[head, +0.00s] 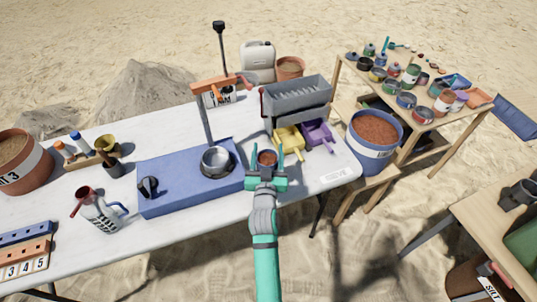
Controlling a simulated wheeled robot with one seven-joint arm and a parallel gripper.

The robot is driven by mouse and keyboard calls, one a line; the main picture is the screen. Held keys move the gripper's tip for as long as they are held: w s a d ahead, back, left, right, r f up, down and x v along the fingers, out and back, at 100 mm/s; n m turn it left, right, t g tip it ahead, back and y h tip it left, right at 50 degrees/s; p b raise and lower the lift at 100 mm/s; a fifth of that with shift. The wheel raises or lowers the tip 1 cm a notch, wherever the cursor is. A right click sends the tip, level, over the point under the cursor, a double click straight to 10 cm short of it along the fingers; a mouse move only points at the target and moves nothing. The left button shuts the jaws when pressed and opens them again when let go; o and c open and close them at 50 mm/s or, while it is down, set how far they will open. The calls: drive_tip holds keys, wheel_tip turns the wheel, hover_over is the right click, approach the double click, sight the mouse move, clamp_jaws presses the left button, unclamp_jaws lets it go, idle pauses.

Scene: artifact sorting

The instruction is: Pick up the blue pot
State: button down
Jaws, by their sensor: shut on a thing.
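My gripper (266,178) is at the front edge of the white table, right of the blue box. It is shut on a small round pot (267,158) with brown contents. The fingers hide most of the pot's side, so its colour is hard to tell. A large blue pot (372,151) with a white band and reddish-brown fill stands to the right of the white table, apart from my gripper. Smaller pots and cans, some bluish (406,101), stand on the wooden table at the back right.
The blue box (180,190) carries a metal bowl (216,161) and an orange-topped post (208,112). Yellow (289,140) and purple (318,134) scoops lie beside a grey bin (297,100). Sand surrounds the tables.

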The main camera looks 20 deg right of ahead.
drive_tip(key=s+r, duration=0.1)
drive_tip(key=s+a+r, duration=0.1)
drive_tip(key=s+r, duration=0.1)
drive_tip(key=r, duration=0.1)
drive_tip(key=shift+a, duration=0.3)
drive_tip(key=s+a+r, duration=0.2)
drive_tip(key=s+r, duration=0.1)
drive_tip(key=s, duration=0.5)
drive_tip(key=shift+s+a+r, duration=0.15)
drive_tip(key=shift+a+r, duration=0.1)
drive_tip(key=shift+a, duration=0.15)
drive_tip(key=shift+f, duration=0.1)
